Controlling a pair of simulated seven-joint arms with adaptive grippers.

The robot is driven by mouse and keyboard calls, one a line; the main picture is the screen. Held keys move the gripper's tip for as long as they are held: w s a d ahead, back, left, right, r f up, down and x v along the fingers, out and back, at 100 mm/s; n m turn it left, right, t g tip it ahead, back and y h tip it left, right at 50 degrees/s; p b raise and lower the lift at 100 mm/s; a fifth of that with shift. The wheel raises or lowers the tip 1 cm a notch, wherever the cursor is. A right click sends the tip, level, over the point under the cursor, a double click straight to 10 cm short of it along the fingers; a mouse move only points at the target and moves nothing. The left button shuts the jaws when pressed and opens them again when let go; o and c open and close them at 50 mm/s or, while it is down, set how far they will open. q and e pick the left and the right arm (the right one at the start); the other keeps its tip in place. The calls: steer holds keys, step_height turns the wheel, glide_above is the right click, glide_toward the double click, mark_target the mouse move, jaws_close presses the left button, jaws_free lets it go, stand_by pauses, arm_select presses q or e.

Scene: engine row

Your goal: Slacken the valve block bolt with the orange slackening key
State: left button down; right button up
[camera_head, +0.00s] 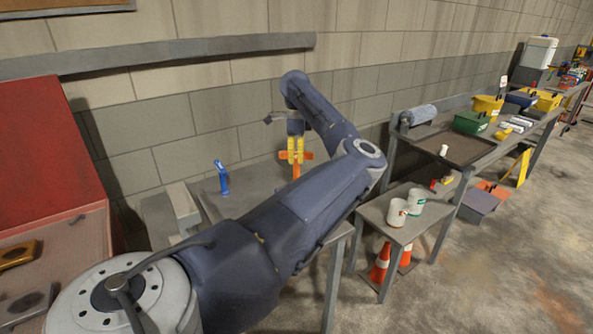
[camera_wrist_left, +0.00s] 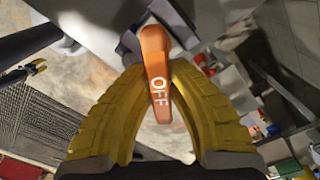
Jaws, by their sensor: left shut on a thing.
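The orange slackening key (camera_wrist_left: 158,70), marked OFF, is between the two yellow fingers of my left gripper (camera_wrist_left: 150,95) in the left wrist view. The gripper is shut on it. In the head view my left gripper (camera_head: 295,146) points down over the grey bench by the wall, with orange parts of the key (camera_head: 297,157) showing around its fingers. A grey metal part lies behind the key's upper end in the wrist view; I cannot tell whether they touch. I cannot make out the valve block bolt. My right gripper is not in view.
A blue-handled tool (camera_head: 222,178) stands upright on the bench, left of the gripper. A red cabinet (camera_head: 48,150) is at the far left.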

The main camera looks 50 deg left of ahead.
arm_select(q)
steer(key=m, duration=0.5)
steer(key=shift+r+m, duration=0.1)
steer(key=shift+m, duration=0.3)
steer(key=m, duration=0.4)
steer(key=shift+m, duration=0.3)
steer(key=n, duration=0.4)
steer(key=shift+n, duration=0.3)
steer(key=n, duration=0.4)
steer(key=shift+n, duration=0.3)
steer(key=n, duration=0.8)
